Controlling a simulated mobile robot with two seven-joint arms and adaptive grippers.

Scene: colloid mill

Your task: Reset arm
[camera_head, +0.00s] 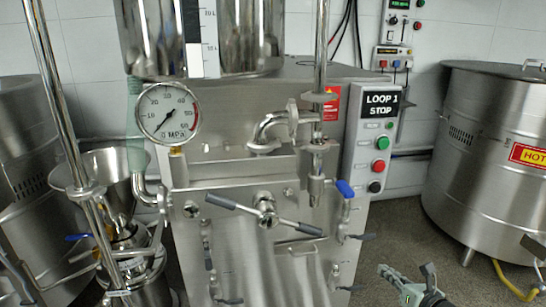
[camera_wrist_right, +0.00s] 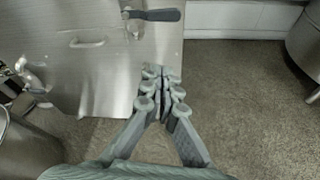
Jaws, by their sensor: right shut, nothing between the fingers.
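My right gripper (camera_head: 408,287) shows at the bottom edge of the head view, right of the centre, in front of the floor and apart from the machine. In the right wrist view my right gripper (camera_wrist_right: 162,75) has its grey fingers together at the tips, with nothing between them. The steel mill cabinet (camera_head: 240,262) stands to the left of it, and its edge also shows beyond the fingertips in the wrist view (camera_wrist_right: 100,75). My left gripper is in neither view.
The mill carries a dark-handled lever (camera_head: 266,210), a pressure gauge (camera_head: 167,112) and a button panel (camera_head: 378,150). A steel tank with a HOT label (camera_head: 495,160) stands right, with a yellow hose (camera_head: 510,283) below. A funnel (camera_head: 110,175) stands left. Floor (camera_head: 410,235) between mill and tank is open.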

